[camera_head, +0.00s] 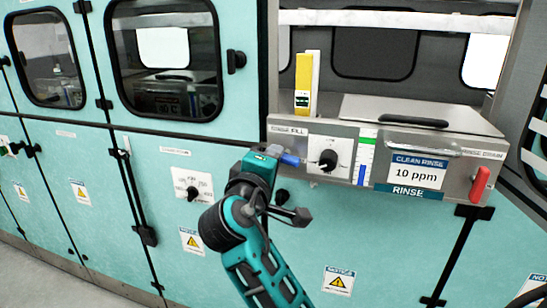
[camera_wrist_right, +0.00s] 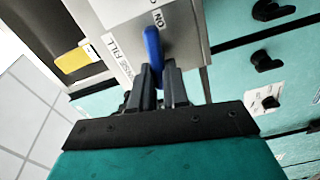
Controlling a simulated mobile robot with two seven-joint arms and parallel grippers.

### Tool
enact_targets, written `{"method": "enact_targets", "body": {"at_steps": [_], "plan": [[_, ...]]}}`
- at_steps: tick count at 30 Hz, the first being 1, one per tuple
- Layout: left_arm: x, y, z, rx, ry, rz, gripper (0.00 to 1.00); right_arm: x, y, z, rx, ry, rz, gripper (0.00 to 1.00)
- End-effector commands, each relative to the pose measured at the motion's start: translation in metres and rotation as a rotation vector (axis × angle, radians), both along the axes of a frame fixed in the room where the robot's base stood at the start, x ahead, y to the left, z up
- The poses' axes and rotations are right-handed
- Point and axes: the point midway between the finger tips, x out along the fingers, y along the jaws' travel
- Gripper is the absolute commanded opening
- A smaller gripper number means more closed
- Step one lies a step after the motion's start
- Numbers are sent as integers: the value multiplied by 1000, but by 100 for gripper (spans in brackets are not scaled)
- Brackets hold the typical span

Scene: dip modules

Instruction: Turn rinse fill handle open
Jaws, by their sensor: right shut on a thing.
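The rinse fill handle is a blue lever (camera_head: 291,159) on the left end of the grey rinse station panel, under the "FILL" lettering. It also shows in the wrist view (camera_wrist_right: 152,46), beside the "RINSE FILL" label (camera_wrist_right: 117,57) and an "ON" mark (camera_wrist_right: 157,17). My left gripper is not in view.
A black knob (camera_head: 328,160) sits right of the handle, then a level gauge (camera_head: 364,157) and a "10 ppm" display (camera_head: 416,173). A red drain handle (camera_head: 480,184) is at the far right. A yellow module (camera_head: 303,84) stands above the panel. Teal cabinets fill the left.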

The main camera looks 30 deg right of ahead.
Motion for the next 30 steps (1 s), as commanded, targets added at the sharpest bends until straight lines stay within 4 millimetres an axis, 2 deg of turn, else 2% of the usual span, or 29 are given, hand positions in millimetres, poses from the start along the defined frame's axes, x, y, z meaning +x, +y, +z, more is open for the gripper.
{"method": "enact_targets", "body": {"at_steps": [12, 28, 29, 30], "plan": [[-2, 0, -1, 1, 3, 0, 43, 0, 1, -2, -117, 133, 2, 0], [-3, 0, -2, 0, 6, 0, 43, 1, 1, -2, -132, 151, 3, 0], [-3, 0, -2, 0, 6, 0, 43, 1, 1, -2, -132, 151, 3, 17], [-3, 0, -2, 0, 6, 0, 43, 1, 1, -3, -132, 151, 3, 21]]}}
